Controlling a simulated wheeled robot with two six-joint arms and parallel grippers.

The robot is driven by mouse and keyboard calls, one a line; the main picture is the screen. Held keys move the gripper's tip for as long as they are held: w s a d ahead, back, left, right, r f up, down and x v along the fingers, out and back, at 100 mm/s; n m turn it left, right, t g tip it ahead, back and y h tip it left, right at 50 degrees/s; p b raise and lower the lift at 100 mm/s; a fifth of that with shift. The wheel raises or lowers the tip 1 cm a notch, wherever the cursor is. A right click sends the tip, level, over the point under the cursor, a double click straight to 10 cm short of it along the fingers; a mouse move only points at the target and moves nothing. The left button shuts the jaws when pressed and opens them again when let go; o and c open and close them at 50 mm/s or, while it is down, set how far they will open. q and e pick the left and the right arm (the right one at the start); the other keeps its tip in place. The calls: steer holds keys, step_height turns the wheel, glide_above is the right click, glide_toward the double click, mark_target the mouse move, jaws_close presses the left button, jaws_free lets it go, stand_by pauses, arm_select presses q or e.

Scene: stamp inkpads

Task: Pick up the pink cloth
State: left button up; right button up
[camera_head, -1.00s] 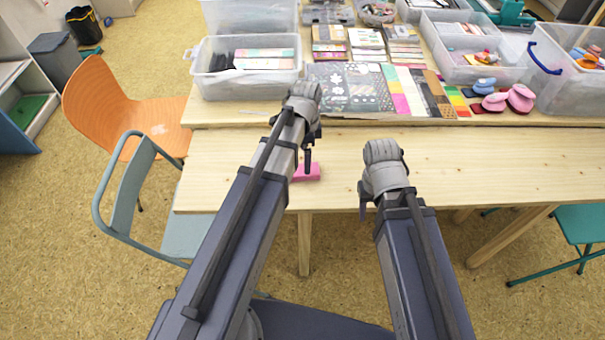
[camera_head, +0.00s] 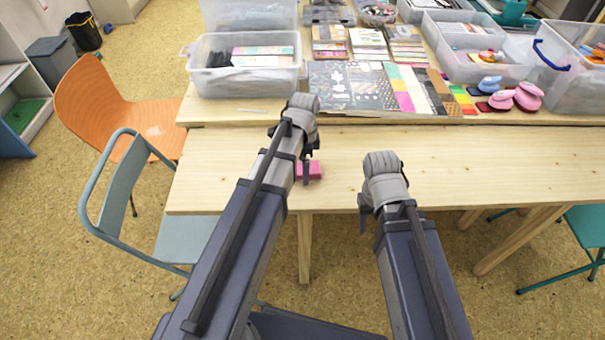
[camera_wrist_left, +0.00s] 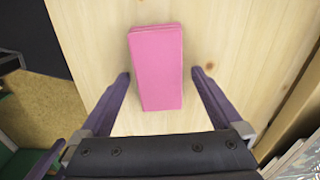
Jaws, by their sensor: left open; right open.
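The pink cloth (camera_head: 314,170) is a small folded block on the light wooden table (camera_head: 450,165), near its front edge. In the head view my left gripper (camera_head: 306,172) is at it and partly hides it. In the left wrist view the cloth (camera_wrist_left: 157,68) lies between the two spread fingers of my left gripper (camera_wrist_left: 163,78), with a gap on each side and no contact. My right gripper (camera_head: 364,215) is at the table's front edge, right of the cloth, apart from it and empty; its fingers are mostly hidden by the wrist.
A clear bin (camera_head: 245,82) stands at the back left of the table. Patterned papers (camera_head: 350,88) and pink stamps (camera_head: 527,97) lie along the raised back part. An orange chair (camera_head: 105,100) and a grey-blue chair (camera_head: 120,180) stand at the left. The table's right front is bare.

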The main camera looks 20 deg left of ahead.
arm_select(q)
steer(key=shift+r, duration=0.1)
steer(key=c, duration=1.3)
steer(key=shift+r, duration=0.1)
steer(key=shift+c, duration=0.2)
step_height(320, 180, up, 10)
steer(key=p, duration=1)
